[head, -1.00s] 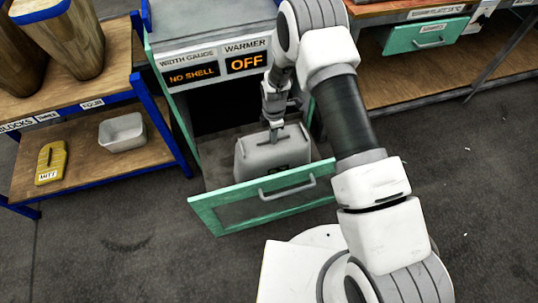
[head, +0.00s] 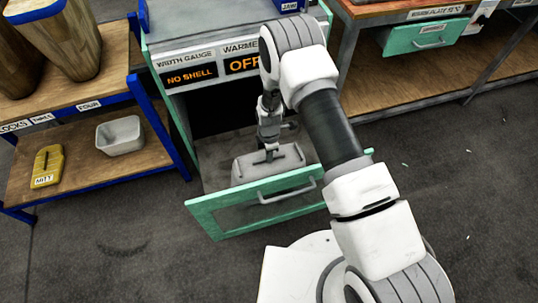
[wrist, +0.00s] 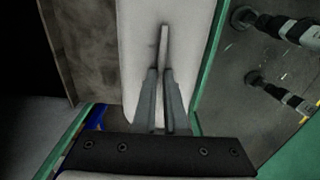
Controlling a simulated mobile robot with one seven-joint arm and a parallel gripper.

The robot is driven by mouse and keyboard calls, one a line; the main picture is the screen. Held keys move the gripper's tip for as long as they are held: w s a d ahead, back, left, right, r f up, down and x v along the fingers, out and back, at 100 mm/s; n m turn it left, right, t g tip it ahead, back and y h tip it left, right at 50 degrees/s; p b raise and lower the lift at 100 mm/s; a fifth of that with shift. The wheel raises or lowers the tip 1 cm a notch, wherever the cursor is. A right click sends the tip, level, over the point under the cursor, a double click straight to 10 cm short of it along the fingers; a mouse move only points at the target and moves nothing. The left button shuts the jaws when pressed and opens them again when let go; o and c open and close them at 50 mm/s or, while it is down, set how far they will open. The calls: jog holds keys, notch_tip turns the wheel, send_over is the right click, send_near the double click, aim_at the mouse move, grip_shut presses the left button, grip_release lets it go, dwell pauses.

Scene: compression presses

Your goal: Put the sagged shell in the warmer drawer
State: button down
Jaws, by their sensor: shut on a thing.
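The grey-white shell (head: 250,169) is inside the open warmer drawer (head: 215,216), behind its green front panel. Its lower part is hidden by that panel. My gripper (head: 268,154) points down from above and is shut on the raised fin on the shell's top. In the wrist view my gripper (wrist: 160,85) has its two fingers closed on the thin fin, with the pale shell (wrist: 140,30) beneath. I cannot tell whether the shell touches the drawer floor. The warmer display (head: 243,65) is partly covered by my arm and reads "OFF", cut short.
The width gauge display (head: 190,77) reads "NO SHELL". A shelf at left holds a yellow mitt block (head: 47,166) and a small white bin (head: 120,135). Another green drawer (head: 428,38) is at upper right. Dark floor lies clear around the drawer.

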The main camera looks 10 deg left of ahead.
jog(key=c, duration=1)
grip_release()
jog(key=shift+o, duration=0.2)
jog(key=shift+r, duration=0.1)
jog(key=w+d+r+m+t+p, duration=0.1)
jog(key=d+r+m+p, duration=0.15)
jog(key=r, duration=1.15)
jog(key=w+d+r+m+p, duration=0.1)
jog(key=d+r+m, duration=0.15)
jog(key=r, duration=1.15)
jog(key=s+d+r+m+t, duration=0.1)
jog(key=s+d+r+m, duration=0.15)
jog(key=r, duration=0.45)
jog(key=s+d+r+m+t, duration=0.1)
jog(key=d+r+m, duration=0.25)
jog(key=r, duration=0.25)
jog(key=s+d+r+m+t, duration=0.1)
jog(key=s+d+r+m, duration=0.4)
jog(key=s, duration=0.4)
jog(key=s+d+r+m+t, duration=0.1)
jog(key=s+d+r+m, duration=0.4)
jog(key=s, duration=0.5)
notch_tip(320, 180, up, 3)
jog(key=shift+d+r+m+t, duration=0.1)
jog(key=shift+d+m+t, duration=0.25)
jog(key=shift+m, duration=0.75)
